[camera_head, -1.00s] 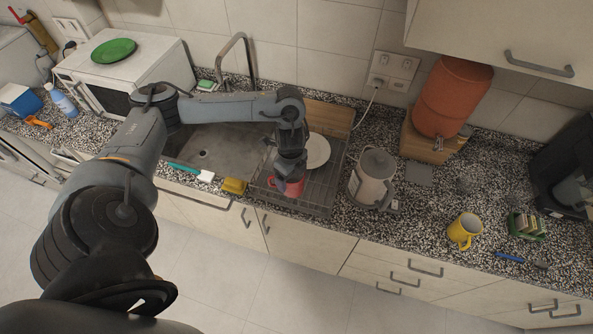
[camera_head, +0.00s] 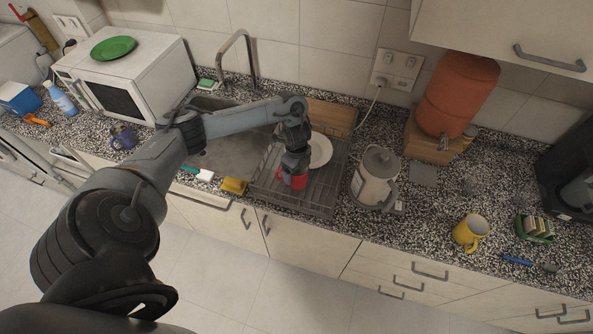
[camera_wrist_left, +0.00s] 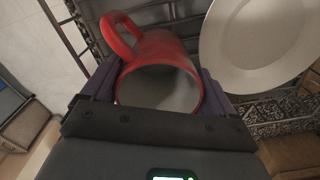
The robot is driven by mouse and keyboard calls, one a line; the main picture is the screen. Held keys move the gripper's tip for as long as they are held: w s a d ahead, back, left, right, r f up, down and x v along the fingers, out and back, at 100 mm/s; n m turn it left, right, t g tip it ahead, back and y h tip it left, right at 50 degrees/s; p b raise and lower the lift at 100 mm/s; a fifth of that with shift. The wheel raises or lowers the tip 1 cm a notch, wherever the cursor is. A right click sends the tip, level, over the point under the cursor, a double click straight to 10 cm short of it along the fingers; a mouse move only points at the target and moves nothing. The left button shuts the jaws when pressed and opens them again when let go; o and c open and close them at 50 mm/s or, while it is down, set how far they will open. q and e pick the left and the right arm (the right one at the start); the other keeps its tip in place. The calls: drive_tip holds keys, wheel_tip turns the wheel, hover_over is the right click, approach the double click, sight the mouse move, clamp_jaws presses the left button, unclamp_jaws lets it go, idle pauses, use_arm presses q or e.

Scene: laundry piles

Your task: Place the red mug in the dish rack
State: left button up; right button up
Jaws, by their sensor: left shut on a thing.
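The red mug (camera_head: 297,181) is in my left gripper (camera_head: 294,172), within the dish rack (camera_head: 318,204) in the head view. The left wrist view shows the mug (camera_wrist_left: 160,62) between my left fingers (camera_wrist_left: 158,90), its open mouth toward the camera and its handle at the upper left. The gripper is shut on it. A white plate (camera_head: 320,150) stands in the rack beside the mug; it also shows at the upper right of the wrist view (camera_wrist_left: 256,45). Whether the mug touches the rack floor I cannot tell. My right gripper is not in view.
A sink (camera_head: 235,157) lies left of the rack, with a yellow sponge (camera_head: 234,186) at its front edge. A kettle (camera_head: 374,181) stands close on the right. A yellow mug (camera_head: 469,232) stands farther right on the counter. A wooden board (camera_head: 331,117) is behind the rack.

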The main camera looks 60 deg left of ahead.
use_arm(q)
drive_tip(key=shift+f, duration=0.15)
drive_tip(key=o, duration=1.1)
drive_tip(key=shift+o, duration=0.2)
